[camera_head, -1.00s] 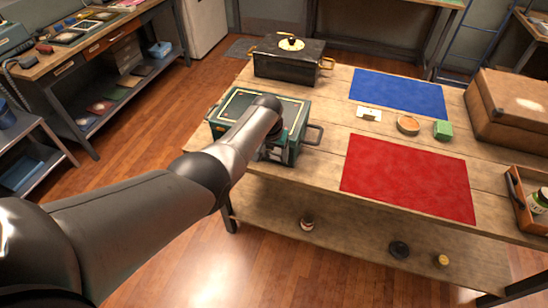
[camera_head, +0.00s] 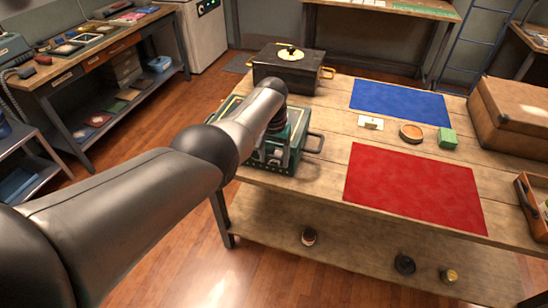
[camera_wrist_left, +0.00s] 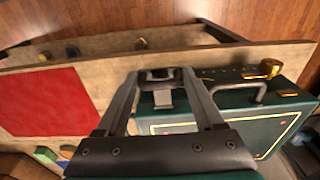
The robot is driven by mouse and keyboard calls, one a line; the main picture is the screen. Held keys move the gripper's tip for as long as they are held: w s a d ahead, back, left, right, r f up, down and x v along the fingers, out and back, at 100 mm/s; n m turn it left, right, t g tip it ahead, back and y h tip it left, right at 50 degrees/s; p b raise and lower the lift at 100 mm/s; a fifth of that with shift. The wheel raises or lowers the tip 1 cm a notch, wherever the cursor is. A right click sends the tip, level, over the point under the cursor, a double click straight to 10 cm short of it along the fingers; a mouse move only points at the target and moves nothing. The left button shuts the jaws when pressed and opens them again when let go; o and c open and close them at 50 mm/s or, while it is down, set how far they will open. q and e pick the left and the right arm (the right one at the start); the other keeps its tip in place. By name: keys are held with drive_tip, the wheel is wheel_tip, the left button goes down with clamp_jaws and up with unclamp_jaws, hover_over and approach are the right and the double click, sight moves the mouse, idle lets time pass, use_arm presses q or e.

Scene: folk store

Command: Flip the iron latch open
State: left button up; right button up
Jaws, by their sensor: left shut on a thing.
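The green metal box (camera_head: 312,120) with a yellow-lined lid stands at the table's near left corner, partly hidden behind my left arm. It also fills the right of the left wrist view (camera_wrist_left: 250,130). My left gripper (camera_head: 276,153) is at the box's front face. In the left wrist view its fingers (camera_wrist_left: 158,74) converge and are shut on a small grey metal piece, which looks like the iron latch (camera_wrist_left: 163,98). The fingers cover part of the latch, so how far it is turned is hard to tell. My right gripper is not in view.
A black chest (camera_head: 285,78) with brass handles stands just behind. A red mat (camera_head: 410,188) and a blue mat (camera_head: 400,101) lie to the right. Between them are a small white plate (camera_head: 370,123), a round dish (camera_head: 411,133) and a green block (camera_head: 447,138). A brown case (camera_head: 515,110) stands farther right.

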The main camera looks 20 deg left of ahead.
sight(273, 158)
use_arm(q)
drive_tip(key=shift+s, duration=0.1)
drive_tip(key=o, duration=1.1)
drive_tip(key=shift+r+p, duration=0.5)
drive_tip(key=shift+r, duration=0.1)
wheel_tip(273, 158, up, 7)
drive_tip(key=p, duration=0.3)
drive_tip(key=shift+s+f+p, duration=0.15)
drive_tip(key=shift+p, duration=0.2)
drive_tip(key=r, duration=0.4)
drive_tip(key=r+p, duration=0.1)
drive_tip(key=r, duration=0.2)
drive_tip(key=shift+s+r, duration=0.1)
drive_tip(key=shift+s, duration=0.25)
